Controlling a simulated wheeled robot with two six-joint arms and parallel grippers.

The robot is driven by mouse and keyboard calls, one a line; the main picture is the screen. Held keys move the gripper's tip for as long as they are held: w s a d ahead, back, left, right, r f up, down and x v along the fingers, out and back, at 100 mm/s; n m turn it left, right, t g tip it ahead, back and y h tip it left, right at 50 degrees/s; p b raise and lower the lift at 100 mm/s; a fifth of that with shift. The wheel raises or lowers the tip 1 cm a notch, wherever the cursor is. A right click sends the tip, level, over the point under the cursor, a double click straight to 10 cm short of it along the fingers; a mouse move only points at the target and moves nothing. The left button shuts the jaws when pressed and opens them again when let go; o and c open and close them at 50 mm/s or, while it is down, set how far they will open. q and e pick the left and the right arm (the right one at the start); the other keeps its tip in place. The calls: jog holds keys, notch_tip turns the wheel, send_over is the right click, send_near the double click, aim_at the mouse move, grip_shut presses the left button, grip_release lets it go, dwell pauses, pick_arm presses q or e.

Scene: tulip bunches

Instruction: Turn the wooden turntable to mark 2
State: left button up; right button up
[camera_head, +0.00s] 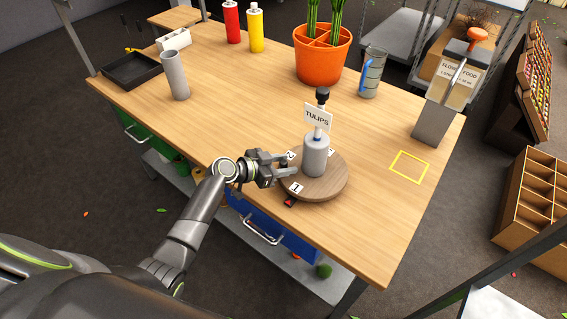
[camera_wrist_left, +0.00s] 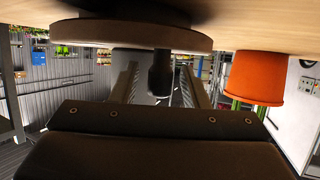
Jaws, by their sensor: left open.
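The round wooden turntable (camera_head: 330,187) lies on the wooden table, with white number cards on top. Card 1 (camera_head: 296,188) is at its front left, beside a small red pointer (camera_head: 290,202). Card 2 (camera_head: 291,155) is at the left, partly behind my gripper. A grey bottle (camera_head: 316,158) with a TULIPS sign (camera_head: 317,117) stands on the turntable. My left gripper (camera_head: 284,167) is open at the turntable's left rim. The wrist view looks upside down; the turntable (camera_wrist_left: 130,35) is at the top, and a dark upright peg (camera_wrist_left: 160,75) shows between the open fingers. Contact is unclear.
An orange pot (camera_head: 322,62) and a blue-handled jug (camera_head: 371,73) stand behind. A metal flower-food holder (camera_head: 435,118) and a yellow square outline (camera_head: 409,167) are at the right. A grey cylinder (camera_head: 175,75) and black tray (camera_head: 132,70) are at the left.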

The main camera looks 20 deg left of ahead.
pick_arm(q)
grip_shut()
jog(key=shift+s+r, duration=0.1)
dwell(0.5)
